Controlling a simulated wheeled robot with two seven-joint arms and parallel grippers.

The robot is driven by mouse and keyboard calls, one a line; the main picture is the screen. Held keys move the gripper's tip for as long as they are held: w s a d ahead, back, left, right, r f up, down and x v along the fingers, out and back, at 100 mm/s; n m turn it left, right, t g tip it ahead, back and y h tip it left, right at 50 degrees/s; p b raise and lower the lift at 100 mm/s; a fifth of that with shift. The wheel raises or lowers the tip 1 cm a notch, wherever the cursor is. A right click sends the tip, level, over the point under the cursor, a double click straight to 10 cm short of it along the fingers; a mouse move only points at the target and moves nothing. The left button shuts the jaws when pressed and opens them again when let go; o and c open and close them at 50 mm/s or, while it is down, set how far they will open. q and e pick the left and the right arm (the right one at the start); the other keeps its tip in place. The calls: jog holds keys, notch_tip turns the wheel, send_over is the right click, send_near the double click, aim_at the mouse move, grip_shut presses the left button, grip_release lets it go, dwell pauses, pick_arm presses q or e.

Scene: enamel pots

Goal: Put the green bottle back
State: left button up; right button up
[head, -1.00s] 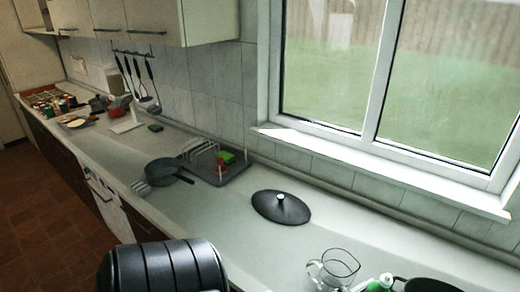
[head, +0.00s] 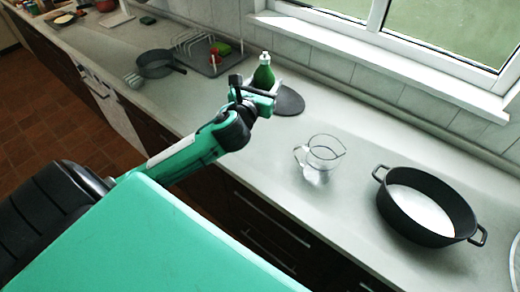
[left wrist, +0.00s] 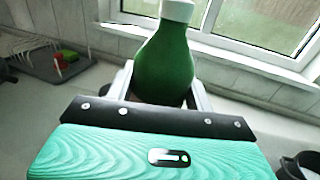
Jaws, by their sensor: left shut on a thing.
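The green bottle (head: 264,72) with a white cap is upright in my left gripper (head: 256,94), over the counter in the head view. The bottle (left wrist: 168,62) fills the upper middle of the left wrist view, with the fingers of my left gripper (left wrist: 161,90) on either side of its body. The gripper hides the bottle's lower part, so I cannot tell whether its base touches the counter. My right gripper is not in view.
A glass jug (head: 319,158) and a black two-handled pot (head: 428,232) stand to the right. A grey pan (head: 155,64) and a dish rack (head: 205,58) are to the left. Bare counter lies between lid and jug.

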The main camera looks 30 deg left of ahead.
pick_arm(q)
jog(key=shift+w+a+r, duration=0.3)
jog(key=shift+a+r, duration=0.1)
jog(key=shift+a, duration=0.05)
jog(key=shift+w+a+f, duration=0.1)
jog(key=shift+a+f, duration=0.05)
jog(key=shift+f, duration=0.05)
notch_tip(320, 180, down, 19)
jog(key=b, duration=0.1)
jog(key=shift+b, duration=0.35)
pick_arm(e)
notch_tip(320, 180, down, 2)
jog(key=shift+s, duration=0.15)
pick_arm(q)
jog(key=shift+f, duration=0.1)
jog(key=shift+f, duration=0.2)
jog(key=o, duration=1.2)
jog(key=shift+c, duration=0.2)
jog(key=shift+r, duration=0.1)
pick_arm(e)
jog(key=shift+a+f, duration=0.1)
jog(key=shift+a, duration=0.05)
